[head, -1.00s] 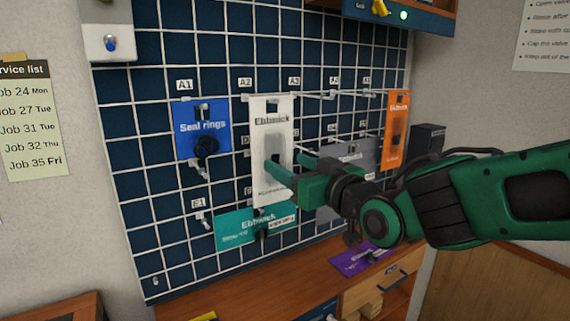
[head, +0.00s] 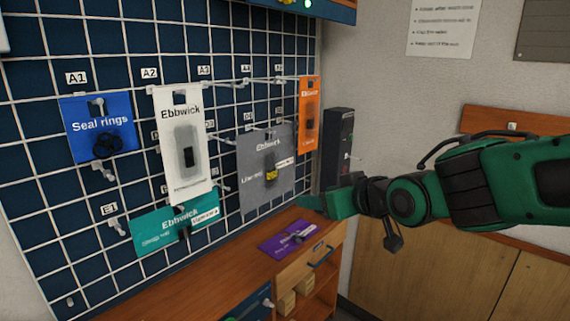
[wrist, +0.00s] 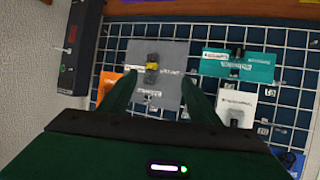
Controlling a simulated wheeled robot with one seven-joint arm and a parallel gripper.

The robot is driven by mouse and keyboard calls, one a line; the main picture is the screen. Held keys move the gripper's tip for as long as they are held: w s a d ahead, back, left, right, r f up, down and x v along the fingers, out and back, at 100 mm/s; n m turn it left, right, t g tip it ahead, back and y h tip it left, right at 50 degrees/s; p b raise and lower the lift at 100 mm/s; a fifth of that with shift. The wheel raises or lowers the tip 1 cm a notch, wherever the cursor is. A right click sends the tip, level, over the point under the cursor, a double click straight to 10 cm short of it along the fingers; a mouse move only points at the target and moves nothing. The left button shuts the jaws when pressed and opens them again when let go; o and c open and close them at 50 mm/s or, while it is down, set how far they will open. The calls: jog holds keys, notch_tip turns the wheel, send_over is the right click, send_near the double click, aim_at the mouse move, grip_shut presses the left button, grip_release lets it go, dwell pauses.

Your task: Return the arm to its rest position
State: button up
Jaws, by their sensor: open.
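My gripper (head: 312,203) is at the right of the pegboard in the head view, off the wall and empty. In the wrist view its two fingers (wrist: 160,98) stand apart, with the grey package (wrist: 172,62) on the board seen between and beyond them. The white Ebbwick package (head: 183,140) hangs at A2, apart from my gripper; it also shows in the wrist view (wrist: 236,104). My arm reaches in from the right edge of the head view.
The board also holds a blue Seal rings package (head: 90,125), a teal package (head: 160,236) and an orange one (head: 309,110). A purple package (head: 288,240) lies on the wooden bench (head: 240,262). A dark box (head: 337,145) is near my gripper.

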jog(key=s+d+f+m+g+h, duration=0.2)
jog(key=s+d+f, duration=0.1)
jog(key=d, duration=0.5)
jog(key=s+d+f+m+g+h, duration=0.1)
jog(key=s+d+f+m+h, duration=0.15)
jog(key=d, duration=0.55)
jog(key=s+d+f+m+g+h, duration=0.2)
jog(key=s+d+f, duration=0.15)
jog(key=d, duration=0.55)
jog(key=s+d+f+m+g, duration=0.2)
jog(key=s+d+m+g, duration=0.1)
jog(key=s, duration=0.7)
jog(key=s+d+f+m+g, duration=0.3)
jog(key=s+d, duration=0.3)
jog(key=s, duration=0.4)
jog(key=shift+s+g, duration=0.25)
jog(key=shift+g, duration=0.05)
jog(key=shift+y, duration=0.25)
jog(key=shift+w+f, duration=0.2)
jog(key=shift+w, duration=0.45)
